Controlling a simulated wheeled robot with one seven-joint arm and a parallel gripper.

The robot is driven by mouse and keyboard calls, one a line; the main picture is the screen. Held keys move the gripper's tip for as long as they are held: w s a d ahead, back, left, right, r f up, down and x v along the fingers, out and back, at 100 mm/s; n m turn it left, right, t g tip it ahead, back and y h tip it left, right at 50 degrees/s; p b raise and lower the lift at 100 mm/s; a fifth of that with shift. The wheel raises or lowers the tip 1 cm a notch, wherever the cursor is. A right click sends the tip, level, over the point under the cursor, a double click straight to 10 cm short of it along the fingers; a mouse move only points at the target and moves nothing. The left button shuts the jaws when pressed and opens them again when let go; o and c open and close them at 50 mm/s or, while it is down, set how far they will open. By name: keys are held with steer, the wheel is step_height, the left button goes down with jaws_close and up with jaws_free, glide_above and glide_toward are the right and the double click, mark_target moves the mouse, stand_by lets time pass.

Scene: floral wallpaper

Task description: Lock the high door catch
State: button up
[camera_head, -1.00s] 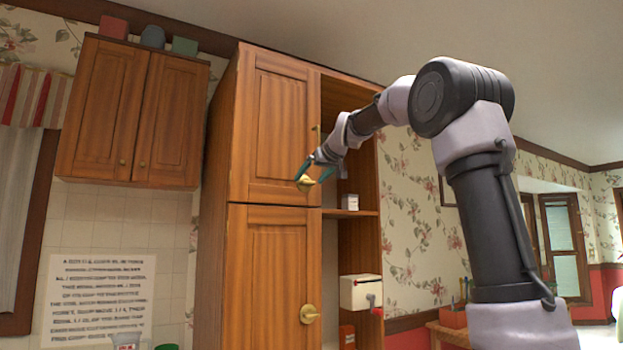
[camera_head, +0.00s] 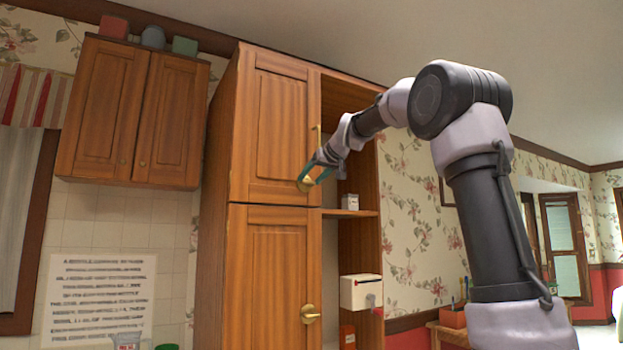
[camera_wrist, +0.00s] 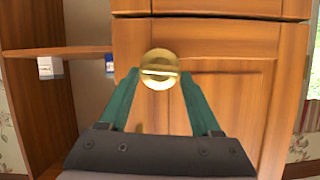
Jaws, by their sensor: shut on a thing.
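The high door (camera_head: 282,125) is the upper wooden door of the tall cabinet, and it looks closed. Its round brass catch (camera_head: 302,187) sits near its lower right corner. In the wrist view the brass catch (camera_wrist: 160,58) shows a round plate with a bar running across it. My gripper (camera_head: 318,179) has teal fingers at the catch, partly covering it in the head view. In the wrist view my gripper (camera_wrist: 161,92) has one finger on each side of the catch, shut on it. The exact finger contact is hard to see.
The lower door (camera_head: 272,275) has its own brass catch (camera_head: 310,314). Open shelves (camera_head: 350,212) lie right of the doors, holding a small white box (camera_head: 349,201) and a larger white box (camera_head: 361,292). A wall cabinet (camera_head: 130,115) hangs at left.

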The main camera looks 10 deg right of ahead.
steer(key=m+y, duration=0.2)
steer(key=shift+w+d+f+m+g, duration=0.1)
steer(key=shift+w+d+m+g, duration=0.05)
steer(key=shift+d+m+g, duration=0.2)
steer(key=m+y, duration=0.1)
steer(key=m, duration=0.1)
steer(key=m+y, duration=0.1)
steer(key=m, duration=0.1)
steer(key=f+m+y, duration=0.1)
steer(key=m+y, duration=0.1)
steer(key=m, duration=0.1)
steer(key=shift+w+d, duration=0.1)
steer(key=shift+d, duration=0.25)
steer(key=shift+f+m+t+y, duration=0.2)
steer(key=shift+m+t, duration=0.3)
steer(key=shift+m, duration=0.45)
steer(key=shift+f+m+t+y, duration=0.1)
steer(key=shift+m+t+y, duration=0.3)
steer(key=shift+m, duration=0.5)
steer(key=o, duration=1.4)
steer(key=v, duration=1)
steer(key=shift+s+d+f, duration=0.1)
steer(key=shift+s+d, duration=0.15)
steer(key=shift+s, duration=0.05)
